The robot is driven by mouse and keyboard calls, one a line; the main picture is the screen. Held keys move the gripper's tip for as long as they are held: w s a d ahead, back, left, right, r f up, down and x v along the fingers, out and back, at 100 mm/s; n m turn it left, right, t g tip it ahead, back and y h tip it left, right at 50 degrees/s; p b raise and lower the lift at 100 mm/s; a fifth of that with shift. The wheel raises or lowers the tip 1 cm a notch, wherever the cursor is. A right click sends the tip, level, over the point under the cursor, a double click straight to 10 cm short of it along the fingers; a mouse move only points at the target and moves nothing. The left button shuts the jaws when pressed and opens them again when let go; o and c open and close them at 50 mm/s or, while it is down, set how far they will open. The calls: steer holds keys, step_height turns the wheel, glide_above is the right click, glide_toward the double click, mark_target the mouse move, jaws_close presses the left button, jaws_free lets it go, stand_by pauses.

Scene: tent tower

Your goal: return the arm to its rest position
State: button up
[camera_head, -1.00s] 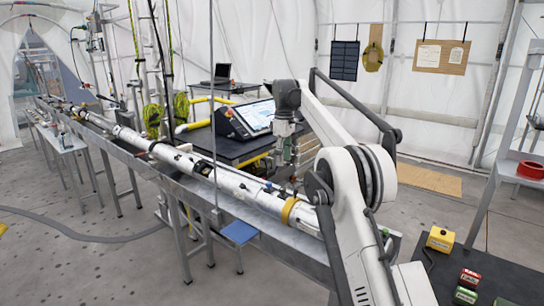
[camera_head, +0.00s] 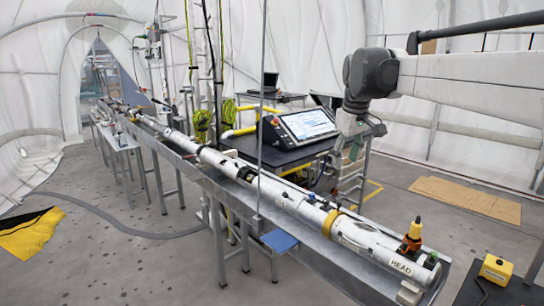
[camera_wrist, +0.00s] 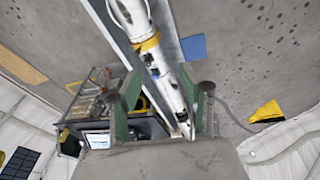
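My arm reaches in from the right edge in the head view, with its grey wrist joint at the upper right. My gripper (camera_head: 332,182) hangs below that joint, above the trough and in front of the black console table. In the wrist view my gripper (camera_wrist: 158,92) shows two green fingers with dark tips set well apart. Nothing is held between them. The long white tube (camera_head: 290,200) lies beyond the fingers in the wrist view (camera_wrist: 135,15), apart from them.
The tube rests in a long metal trough (camera_head: 345,262). An orange-and-black tool (camera_head: 412,236) stands upright at its near end, marked HEAD. A console screen (camera_head: 308,124) is close behind my gripper. A yellow box (camera_head: 495,269) sits on a dark table at right. Floor at left is mostly open.

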steer(key=s+f+m+t, duration=0.2)
steer(key=s+f+m, duration=0.15)
steer(key=s, duration=1.65)
steer(key=s+f+m+t, duration=0.2)
steer(key=s+f, duration=1.1)
steer(key=s, duration=0.2)
steer(key=shift+s+f+m+b, duration=0.2)
steer(key=shift+s+m+b, duration=0.1)
steer(key=shift+m, duration=0.05)
